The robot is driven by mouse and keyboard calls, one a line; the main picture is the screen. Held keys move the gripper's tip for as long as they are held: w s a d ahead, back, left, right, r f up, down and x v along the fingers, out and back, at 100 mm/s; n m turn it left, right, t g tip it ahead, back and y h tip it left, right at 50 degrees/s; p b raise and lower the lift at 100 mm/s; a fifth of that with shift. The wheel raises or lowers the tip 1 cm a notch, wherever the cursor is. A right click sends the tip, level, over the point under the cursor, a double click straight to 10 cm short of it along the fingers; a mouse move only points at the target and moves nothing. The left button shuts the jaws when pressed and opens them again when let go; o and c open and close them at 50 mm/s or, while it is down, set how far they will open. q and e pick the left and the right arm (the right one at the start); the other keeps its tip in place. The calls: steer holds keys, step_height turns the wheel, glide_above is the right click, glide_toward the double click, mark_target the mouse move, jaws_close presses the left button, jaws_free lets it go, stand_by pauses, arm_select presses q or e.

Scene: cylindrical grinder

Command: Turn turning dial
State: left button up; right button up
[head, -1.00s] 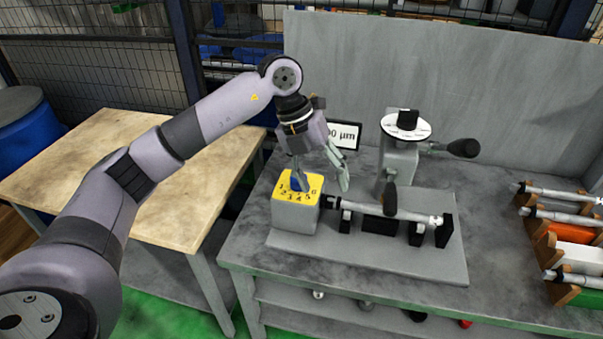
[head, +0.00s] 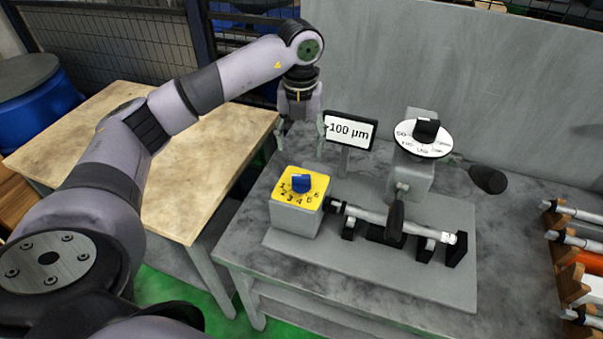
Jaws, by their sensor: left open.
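A grey box with a yellow numbered top (head: 283,189) stands on the grey bench and carries a blue knob (head: 301,183). The knob is uncovered and nothing touches it. My left gripper (head: 301,134) is open and empty, pointing down, above and behind the box in the picture. Its fingers are apart from the knob. A second dial, a white marked disc (head: 424,148) with a black knob (head: 426,130), sits on top of the grinder's grey post. A small display (head: 350,130) reads "-100 µm". My right gripper is not in view.
A shaft (head: 375,215) lies across black supports right of the box, with a black handle (head: 395,217) standing over it. Another black handle (head: 488,180) sticks out at right. A rack of shafts (head: 568,250) is at the right edge. A wooden table (head: 195,185) stands left.

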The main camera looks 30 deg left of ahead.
mark_target(301, 176)
arm_select(q)
step_height(301, 176, down, 11)
steer(key=p, duration=0.2)
steer(key=shift+w+f+p, duration=0.1)
steer(key=shift+w+p, duration=0.05)
steer(key=shift+p, duration=0.15)
steer(key=shift+f, duration=0.5)
steer(key=c, duration=1.1)
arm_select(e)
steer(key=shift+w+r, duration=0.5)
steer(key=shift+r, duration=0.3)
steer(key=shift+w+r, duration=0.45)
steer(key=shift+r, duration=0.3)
